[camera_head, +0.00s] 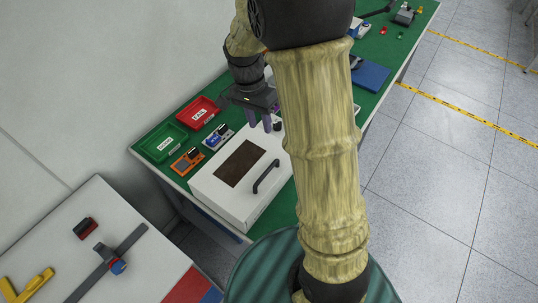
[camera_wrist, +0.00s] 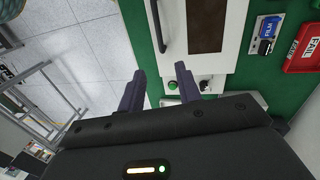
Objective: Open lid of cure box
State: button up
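The cure box (camera_head: 222,204) is a white box on the green table, with a dark brown window and a black bar handle (camera_head: 266,176) on its lid. The lid looks shut. My gripper (camera_head: 260,120) is over the box's far end, away from the handle. In the wrist view my gripper's purple fingers (camera_wrist: 161,84) are spread apart with nothing between them. My arm hides part of the box's right side.
A green tray (camera_head: 160,143), a red FAIL tray (camera_head: 198,113) and small orange (camera_head: 187,162) and blue (camera_head: 218,137) devices sit left of the box. A blue panel (camera_head: 370,76) lies farther along the table. A white table (camera_head: 120,262) stands at lower left.

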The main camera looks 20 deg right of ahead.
aim_at(270, 166)
jog(key=shift+w+r+m, duration=0.15)
jog(key=shift+w+m, duration=0.1)
jog(key=shift+m, duration=0.05)
jog(key=s+f+p, duration=0.1)
jog(key=f, duration=0.4)
jog(key=s+d+f, duration=0.1)
jog(key=f, duration=0.5)
jog(key=d+f+p, duration=0.1)
jog(key=f, duration=0.5)
jog(key=shift+s+p, duration=0.3)
jog(key=shift+s, duration=0.1)
grip_shut()
